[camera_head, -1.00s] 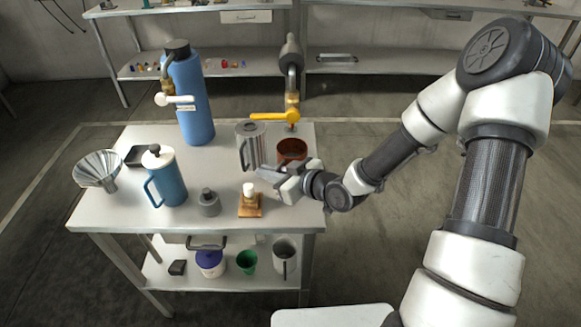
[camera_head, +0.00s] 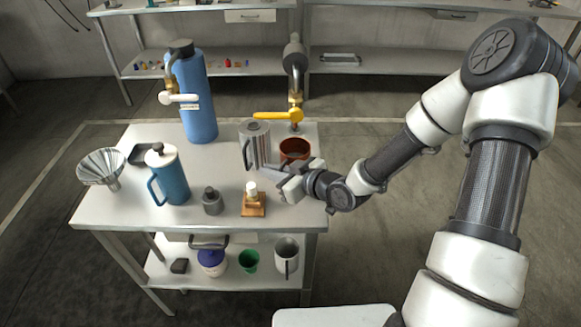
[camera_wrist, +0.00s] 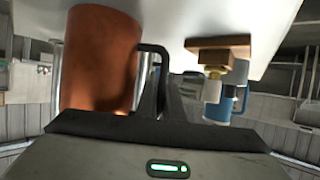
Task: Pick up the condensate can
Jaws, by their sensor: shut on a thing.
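A copper-brown can (camera_head: 295,149), which I take as the condensate can, is at the right rear of the table, below a yellow-handled valve. In the wrist view the can (camera_wrist: 100,60) fills the left side, and its black handle (camera_wrist: 152,48) runs in between my jaws. My gripper (camera_head: 272,174) is in front of the can, fingers pointing left; it also shows in the wrist view (camera_wrist: 165,95). It is shut on the can's handle. The can looks upright; I cannot tell whether its base touches the table.
A ribbed metal jug (camera_head: 255,147) stands close left of the can. A wooden block with a white top (camera_head: 253,205) is just in front of my gripper. A grey bottle (camera_head: 212,203), blue jug (camera_head: 171,180) and funnel (camera_head: 101,167) stand farther left on the table (camera_head: 130,215).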

